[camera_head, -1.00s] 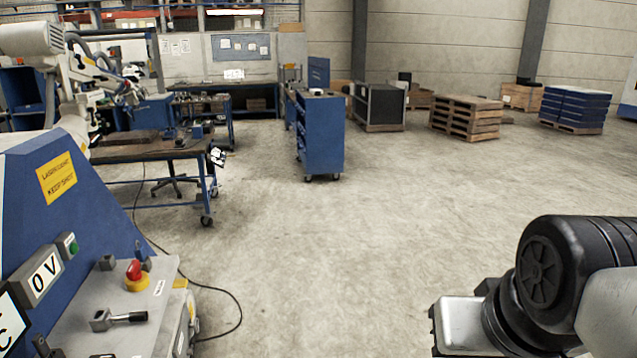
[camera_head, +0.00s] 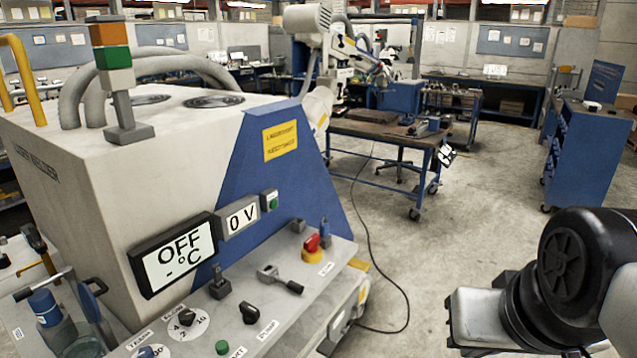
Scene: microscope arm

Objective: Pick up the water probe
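I cannot make out with certainty which thing is the water probe. A small blue upright piece (camera_head: 324,231) stands at the back of the machine's control panel. A blue cylindrical container (camera_head: 45,307) with a black handle beside it is at the lower left. Either is too small or unclear to name as the probe. My arm shows at the lower right as a black joint and silver links. My gripper's fingers are not visible.
A large white and blue machine (camera_head: 105,185) fills the left, with an OFF display (camera_head: 178,256). Its sloped control panel (camera_head: 300,285) carries knobs and a red stop button (camera_head: 312,243). A workbench (camera_head: 375,130) and blue cabinet (camera_head: 585,155) stand behind. Floor between is clear, crossed by a cable.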

